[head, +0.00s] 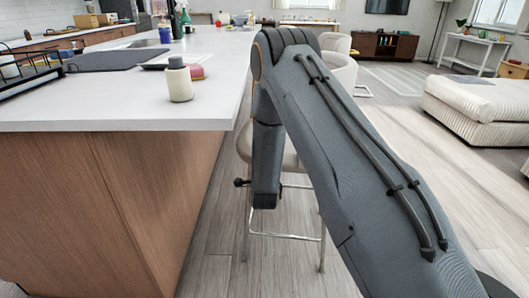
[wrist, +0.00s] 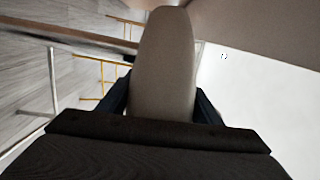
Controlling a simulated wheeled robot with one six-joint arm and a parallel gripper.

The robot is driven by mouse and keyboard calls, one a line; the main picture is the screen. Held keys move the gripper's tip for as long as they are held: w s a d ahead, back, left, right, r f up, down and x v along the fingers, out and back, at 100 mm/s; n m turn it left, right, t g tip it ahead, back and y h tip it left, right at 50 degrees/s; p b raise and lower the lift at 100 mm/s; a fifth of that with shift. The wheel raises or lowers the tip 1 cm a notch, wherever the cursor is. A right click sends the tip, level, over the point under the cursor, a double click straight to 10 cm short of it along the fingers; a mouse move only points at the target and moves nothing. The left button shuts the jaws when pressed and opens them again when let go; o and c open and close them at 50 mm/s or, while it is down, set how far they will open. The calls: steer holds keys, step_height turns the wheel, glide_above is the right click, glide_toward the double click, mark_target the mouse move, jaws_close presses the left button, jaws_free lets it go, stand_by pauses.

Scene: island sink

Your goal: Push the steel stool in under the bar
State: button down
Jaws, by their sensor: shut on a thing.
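The bar is a long island with a white top (head: 120,110) and brown wood panels (head: 110,200). A stool with a beige seat (head: 292,161) and thin shiny steel legs (head: 285,236) stands on the floor to the right of the bar, partly hidden behind my arm. In the wrist view, my gripper (wrist: 163,106) has its dark fingers on both sides of a rounded beige upright part (wrist: 165,62), which looks like the stool's back. My gripper is shut on it. The head view does not show the fingers clearly. How far the seat reaches under the top is hidden.
Cream chairs (head: 341,72) stand farther along the bar's right side. Gold-coloured legs (wrist: 100,75) show in the wrist view. A cream bottle (head: 179,82) stands on the bar near its right edge. A striped cream sofa (head: 470,110) is at right. Open floor (head: 425,145) lies between.

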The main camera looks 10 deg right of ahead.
steer(key=shift+w+a, duration=0.15)
steer(key=shift+a, duration=0.75)
steer(key=c, duration=0.5)
jaws_free()
steer(key=shift+d, duration=0.15)
steer(key=v, duration=0.7)
steer(key=shift+s+p, duration=0.4)
